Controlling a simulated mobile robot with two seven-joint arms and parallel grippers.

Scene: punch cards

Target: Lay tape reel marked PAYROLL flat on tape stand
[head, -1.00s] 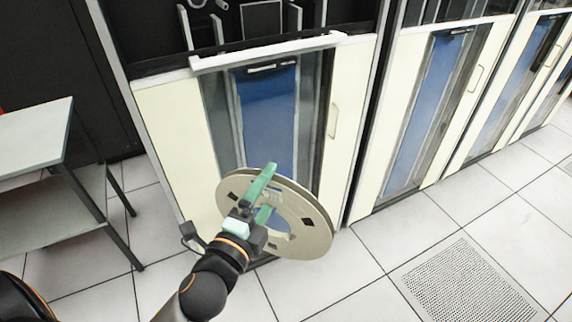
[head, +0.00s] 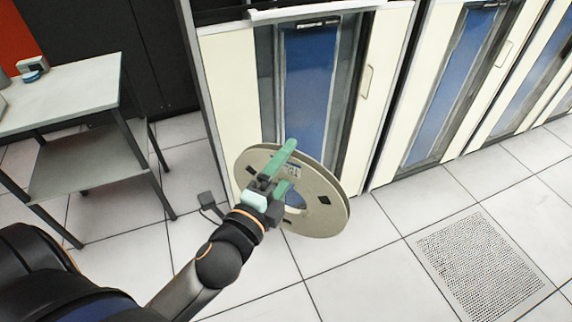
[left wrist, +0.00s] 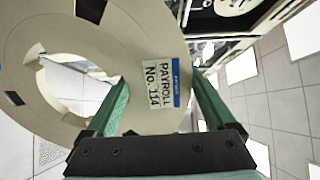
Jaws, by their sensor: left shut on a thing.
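The tape reel (head: 328,215) is a flat beige disc with a central hole and dark diamond-shaped openings. In the left wrist view the reel (left wrist: 120,45) bears a label (left wrist: 162,88) reading PAYROLL No. 114. My left gripper (head: 289,168) has green fingers and is shut on the reel near its rim. The reel is held tilted in the air above the floor, in front of a cabinet. The tape stand may be the grey two-shelf stand (head: 75,90) at the left, apart from the reel. My right gripper is not in view.
A small teal and white object (head: 32,68) sits on the stand's top, near its back left. Cream cabinets with blue glass doors (head: 308,85) line the back. The tiled floor has a perforated tile (head: 480,262) at the right and is otherwise clear in front.

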